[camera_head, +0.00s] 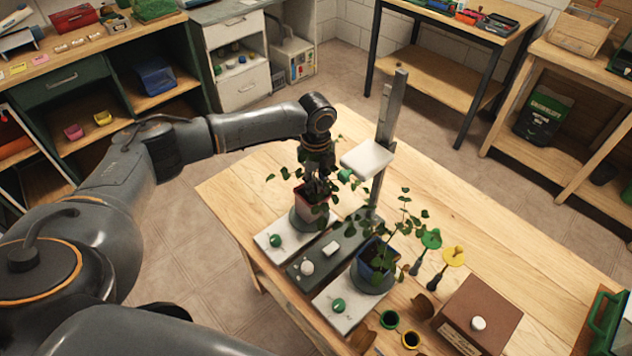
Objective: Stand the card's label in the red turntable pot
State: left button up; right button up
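The red pot (311,207) holds a leafy plant and stands on a round grey turntable (318,221) on a white base. My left gripper (318,184) points down into this plant, just above the pot. Leaves and its own dark body hide its fingertips, so I cannot tell whether it holds anything. A green label (431,239) and a yellow label (453,256) stand upright in dark holders at the right. I cannot make out which label the card shows. My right gripper is not in view.
A blue pot (373,258) with a tall plant stands on a second turntable. A grey post (386,132) with a white plate (367,158) rises behind the red pot. A brown box (484,312) and small cups stand front right.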

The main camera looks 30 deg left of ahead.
pick_arm(q)
jog(key=shift+s+f, duration=0.15)
jog(key=shift+f, duration=0.1)
notch_tip(320, 180, up, 12)
jog(key=shift+r, duration=0.2)
dwell(0.9)
